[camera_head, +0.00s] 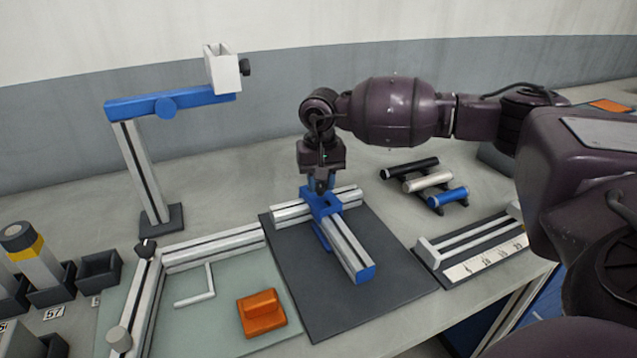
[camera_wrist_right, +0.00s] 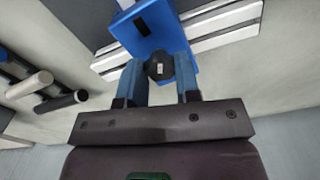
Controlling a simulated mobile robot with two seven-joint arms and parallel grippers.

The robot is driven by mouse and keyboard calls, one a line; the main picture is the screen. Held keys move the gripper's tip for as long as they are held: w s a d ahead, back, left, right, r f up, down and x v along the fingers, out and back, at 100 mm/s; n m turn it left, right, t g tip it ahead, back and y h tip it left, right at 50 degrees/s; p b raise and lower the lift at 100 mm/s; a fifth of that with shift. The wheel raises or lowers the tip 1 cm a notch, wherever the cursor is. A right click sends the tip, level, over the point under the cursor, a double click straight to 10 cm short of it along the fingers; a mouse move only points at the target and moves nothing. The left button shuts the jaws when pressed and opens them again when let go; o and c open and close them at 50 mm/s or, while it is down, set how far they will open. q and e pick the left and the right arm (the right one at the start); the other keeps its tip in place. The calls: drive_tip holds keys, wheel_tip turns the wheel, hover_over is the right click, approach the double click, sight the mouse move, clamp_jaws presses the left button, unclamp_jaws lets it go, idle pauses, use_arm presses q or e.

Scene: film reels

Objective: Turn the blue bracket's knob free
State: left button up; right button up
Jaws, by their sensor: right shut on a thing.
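The blue bracket (camera_head: 316,205) sits at the joint of two light aluminium rails on the dark mat; it also shows in the right wrist view (camera_wrist_right: 147,28). Its black knob (camera_wrist_right: 159,67) stands at the near side of the bracket in that view. My right gripper (camera_head: 321,187) reaches down to the bracket from above. In the head view the gripper hides the knob. My left gripper is not in view.
The dark mat (camera_head: 380,294) has bare room around the rails. A blue-armed stand (camera_head: 140,165) rises at the left. An orange block (camera_head: 262,313) lies on the green mat beside a rail frame. Several short rods (camera_head: 428,181) and a numbered rail fixture (camera_head: 470,255) are at the right.

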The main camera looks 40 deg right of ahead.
drive_tip(key=shift+f+n+b, duration=0.1)
drive_tip(key=shift+n+b, duration=0.35)
drive_tip(key=shift+n, duration=0.55)
drive_tip(key=shift+n+b, duration=0.3)
drive_tip(key=shift+n, duration=0.4)
drive_tip(key=shift+n+b, duration=0.3)
drive_tip(key=shift+n, duration=0.5)
drive_tip(key=o, duration=0.9)
drive_tip(key=shift+o, duration=0.2)
drive_tip(key=shift+r, duration=0.2)
